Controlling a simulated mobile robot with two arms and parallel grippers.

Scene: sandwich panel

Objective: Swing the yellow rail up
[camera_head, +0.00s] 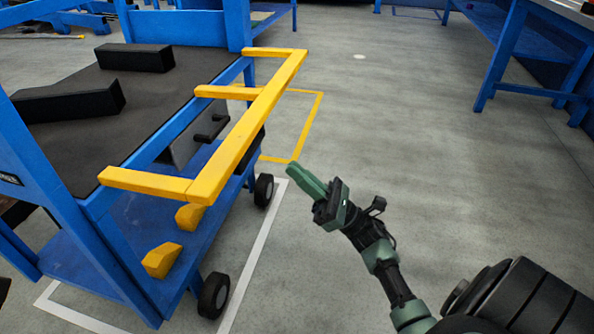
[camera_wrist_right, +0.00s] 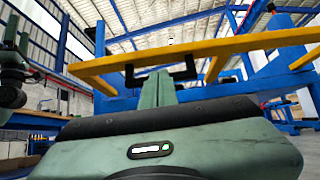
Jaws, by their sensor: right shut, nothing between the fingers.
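The yellow rail (camera_head: 236,145) sticks out from the right side of a blue cart in the head view, roughly level, with several crossbars joining it to the cart. It also shows in the right wrist view (camera_wrist_right: 215,47), crossing above and beyond the fingers. My right gripper (camera_head: 292,170) is to the right of the rail in the head view, apart from it in the picture, with its fingers together and nothing between them. The fingers also show in the right wrist view (camera_wrist_right: 158,88), pointing up towards the rail. My left gripper is not in the head view.
The blue cart (camera_head: 78,222) has a dark top with black blocks (camera_head: 135,57) and a lower shelf with yellow wedges (camera_head: 161,260). Its wheels (camera_head: 213,295) stand on the grey floor. A blue workbench (camera_head: 500,55) is at the upper right. Open floor lies between.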

